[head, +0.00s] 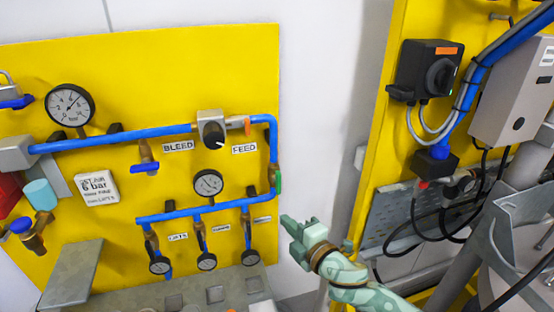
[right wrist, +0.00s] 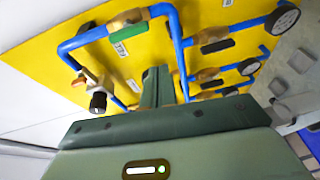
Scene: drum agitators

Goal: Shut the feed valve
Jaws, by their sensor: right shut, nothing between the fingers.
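The FEED label (head: 244,148) is on the yellow panel, left of a vertical blue pipe. On that pipe, just below the label, sits a brass valve with a green handle (head: 278,183), which lies along the pipe. In the right wrist view a brass valve (right wrist: 132,15) shows on the pipe at the top. My right gripper (head: 289,224) is shut and empty. It is below and right of the green handle, apart from it, off the panel's right edge in the head view. Its fingers (right wrist: 158,76) also show in the right wrist view. My left gripper is not in view.
A regulator with a black knob (head: 212,130), the BLEED label (head: 178,146) and a blue-handled valve (head: 147,160) are further left. Several small branch valves and gauges (head: 206,262) hang below. A black rotary switch (head: 428,72) and cables are at the right. Bare white wall lies between the panels.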

